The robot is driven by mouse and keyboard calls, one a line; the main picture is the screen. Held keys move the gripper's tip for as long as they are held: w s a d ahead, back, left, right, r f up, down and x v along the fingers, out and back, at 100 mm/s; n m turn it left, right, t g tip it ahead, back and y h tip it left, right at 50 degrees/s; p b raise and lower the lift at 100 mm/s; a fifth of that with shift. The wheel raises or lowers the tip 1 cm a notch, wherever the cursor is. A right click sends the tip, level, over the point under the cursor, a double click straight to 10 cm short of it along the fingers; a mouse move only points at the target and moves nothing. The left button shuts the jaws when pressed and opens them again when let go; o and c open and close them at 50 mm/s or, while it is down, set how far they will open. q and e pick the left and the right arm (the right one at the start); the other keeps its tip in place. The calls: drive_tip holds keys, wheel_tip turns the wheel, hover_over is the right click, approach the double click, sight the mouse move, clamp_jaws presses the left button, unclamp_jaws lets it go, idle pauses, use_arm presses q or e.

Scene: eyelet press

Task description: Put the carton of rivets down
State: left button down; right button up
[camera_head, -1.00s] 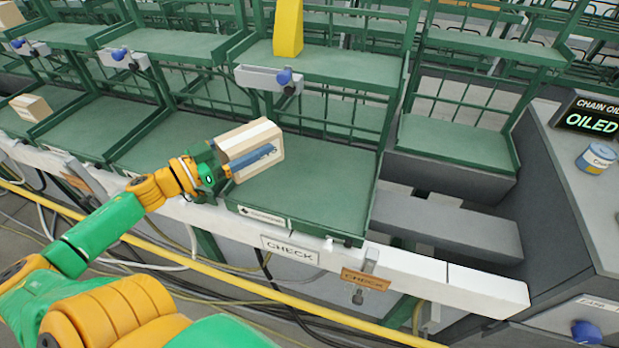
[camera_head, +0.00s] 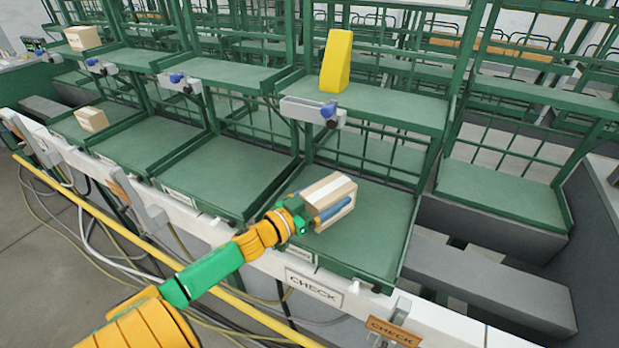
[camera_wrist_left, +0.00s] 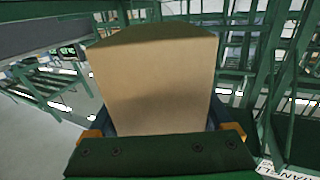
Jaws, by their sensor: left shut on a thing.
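The carton of rivets (camera_head: 328,200) is a tan cardboard box with a pale strip along its top. My left gripper (camera_head: 312,212) is shut on it, with a blue-grey finger along its near side. The carton is at the front of a green lower shelf bay (camera_head: 372,225); I cannot tell whether it touches the shelf. In the left wrist view the carton (camera_wrist_left: 155,80) fills the middle, between the fingers, and hides what lies beyond. My right gripper is not in view.
A yellow wedge-shaped block (camera_head: 336,62) stands on the upper shelf (camera_head: 390,104) above. Other cartons sit farther left, one on a lower shelf (camera_head: 92,119) and one on an upper shelf (camera_head: 82,38). A white front rail (camera_head: 350,298) bears a CHECK sign (camera_head: 314,287). The bay around the carton is otherwise bare.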

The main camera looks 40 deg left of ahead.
use_arm(q)
drive_tip(key=f, duration=0.1)
drive_tip(key=d+f, duration=0.1)
drive_tip(key=f, duration=0.1)
drive_tip(key=f+b, duration=0.1)
drive_tip(key=shift+w+d+f, duration=0.2)
drive_tip(key=shift+w+f, duration=0.15)
drive_tip(key=shift+w, duration=0.05)
drive_tip(key=shift+c, duration=1)
unclamp_jaws()
drive_tip(key=shift+f, duration=0.25)
drive_tip(key=shift+o, duration=1)
drive_tip(key=shift+s+r, duration=0.2)
drive_tip(key=shift+r, duration=0.15)
drive_tip(key=shift+s+f, duration=0.2)
drive_tip(key=shift+s, duration=0.15)
drive_tip(key=s, duration=0.3)
drive_tip(key=s+a, duration=0.1)
drive_tip(key=s, duration=0.7)
drive_tip(key=shift+a+r, duration=0.1)
drive_tip(key=shift+a, duration=0.3)
